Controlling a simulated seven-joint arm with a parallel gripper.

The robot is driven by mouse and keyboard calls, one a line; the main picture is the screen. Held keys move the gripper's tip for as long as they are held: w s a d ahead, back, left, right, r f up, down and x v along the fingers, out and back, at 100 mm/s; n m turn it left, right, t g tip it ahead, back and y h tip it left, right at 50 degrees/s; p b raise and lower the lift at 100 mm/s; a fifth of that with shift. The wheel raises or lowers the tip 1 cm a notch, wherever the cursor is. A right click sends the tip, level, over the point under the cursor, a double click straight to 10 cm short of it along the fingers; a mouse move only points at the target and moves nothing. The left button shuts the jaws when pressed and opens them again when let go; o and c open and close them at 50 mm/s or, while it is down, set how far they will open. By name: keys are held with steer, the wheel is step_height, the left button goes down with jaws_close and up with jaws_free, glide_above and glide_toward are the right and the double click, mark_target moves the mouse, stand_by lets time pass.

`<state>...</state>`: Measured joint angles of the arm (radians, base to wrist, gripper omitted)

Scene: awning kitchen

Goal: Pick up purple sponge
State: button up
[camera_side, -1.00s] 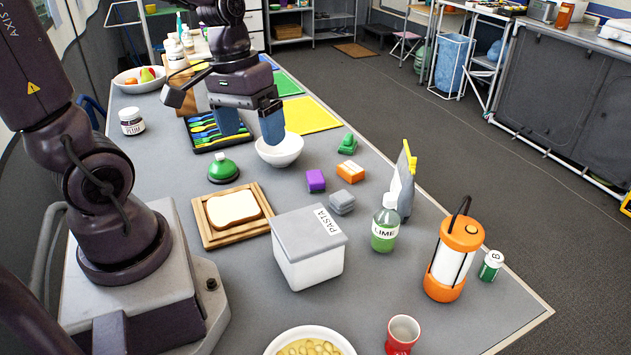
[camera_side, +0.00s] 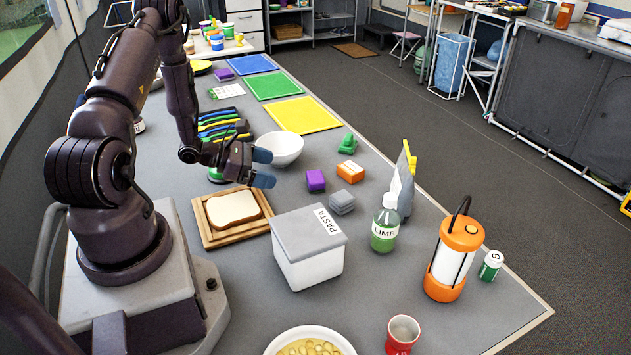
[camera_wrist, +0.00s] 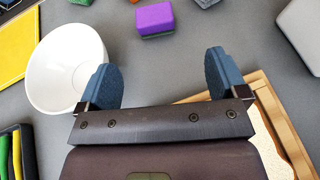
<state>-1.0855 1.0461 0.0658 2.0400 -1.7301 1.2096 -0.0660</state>
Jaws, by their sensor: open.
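The purple sponge (camera_side: 315,180) lies on the grey table near its middle, left of the orange sponge and the grey sponge. In the wrist view the purple sponge (camera_wrist: 155,19) is at the top, beyond the fingertips and roughly centred between them. My gripper (camera_side: 264,168) is open and empty, with its blue fingers pointing right toward the sponge, a short gap away. In the wrist view my gripper (camera_wrist: 161,75) shows its two fingers spread wide with only table between them.
A white bowl (camera_side: 280,149) stands close behind my gripper. The orange sponge (camera_side: 350,171), grey sponge (camera_side: 342,202) and a green item (camera_side: 349,144) lie near the purple one. The pasta box (camera_side: 308,250), bread board (camera_side: 206,238) and lime bottle (camera_side: 386,222) stand nearer the camera.

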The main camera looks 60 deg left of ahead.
mark_target(316, 176)
steer(key=shift+w+a, duration=0.15)
steer(key=shift+w, duration=0.25)
steer(key=x, duration=1.2)
steer(key=shift+w+r, duration=0.15)
steer(key=shift+w, duration=0.15)
steer(key=shift+a, duration=0.1)
steer(key=c, duration=1)
